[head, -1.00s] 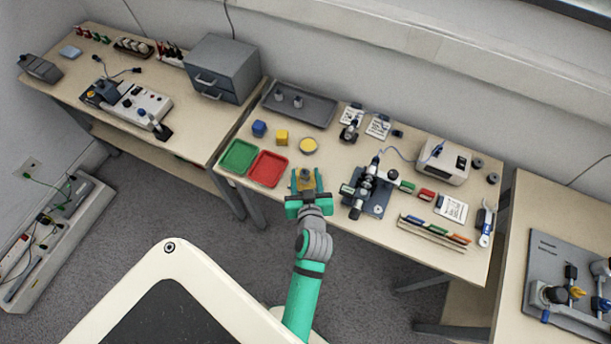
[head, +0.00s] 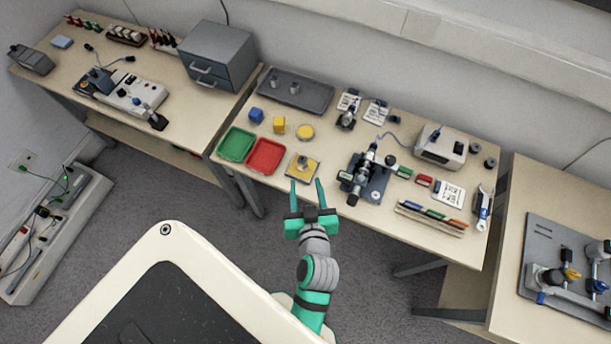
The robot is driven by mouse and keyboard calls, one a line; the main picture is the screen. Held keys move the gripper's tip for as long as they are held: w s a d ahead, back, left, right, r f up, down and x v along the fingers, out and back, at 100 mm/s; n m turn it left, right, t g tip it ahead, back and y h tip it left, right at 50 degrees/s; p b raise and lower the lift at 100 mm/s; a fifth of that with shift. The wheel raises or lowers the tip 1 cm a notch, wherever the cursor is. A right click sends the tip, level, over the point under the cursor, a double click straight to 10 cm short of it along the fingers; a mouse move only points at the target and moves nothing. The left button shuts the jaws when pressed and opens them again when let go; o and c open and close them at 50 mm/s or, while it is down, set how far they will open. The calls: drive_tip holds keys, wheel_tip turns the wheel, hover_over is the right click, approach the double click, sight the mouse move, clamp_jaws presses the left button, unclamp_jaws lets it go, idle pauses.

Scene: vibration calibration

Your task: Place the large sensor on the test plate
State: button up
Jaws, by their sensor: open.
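A square plate with a yellow top (head: 298,170), which looks like the test plate, lies at the front edge of the middle table. A small grey metallic piece (head: 302,161), which looks like a sensor, stands on it; at this size I cannot tell for sure that it is the large one. My gripper (head: 307,182) is open and empty. Its two teal fingers point at the plate from the near side, apart from the grey piece. Two more small grey cylinders stand on the grey tray (head: 312,100) at the back.
A green tray (head: 236,146) and a red tray (head: 265,157) lie left of the plate. A microscope-like device (head: 366,175) stands close on the right.

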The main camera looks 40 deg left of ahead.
drive_tip(key=shift+s+d+r, duration=0.25)
drive_tip(key=shift+s+d, duration=0.15)
drive_tip(key=shift+s, duration=0.05)
drive_tip(key=shift+d, duration=0.1)
drive_tip(key=s+d+m+t+h, duration=0.2)
drive_tip(key=s+d+m+h, duration=0.2)
drive_tip(key=d, duration=0.5)
drive_tip(key=s+d+m+t+h, duration=0.25)
drive_tip(key=s+d, duration=0.25)
drive_tip(key=d, duration=0.3)
drive_tip(key=s+d+r+m+h, duration=0.2)
drive_tip(key=s+d+r, duration=0.1)
drive_tip(key=s+r, duration=0.1)
drive_tip(key=shift+s+r+t+h, duration=0.2)
drive_tip(key=shift+s+t+h, duration=0.15)
drive_tip(key=shift+s+t, duration=0.15)
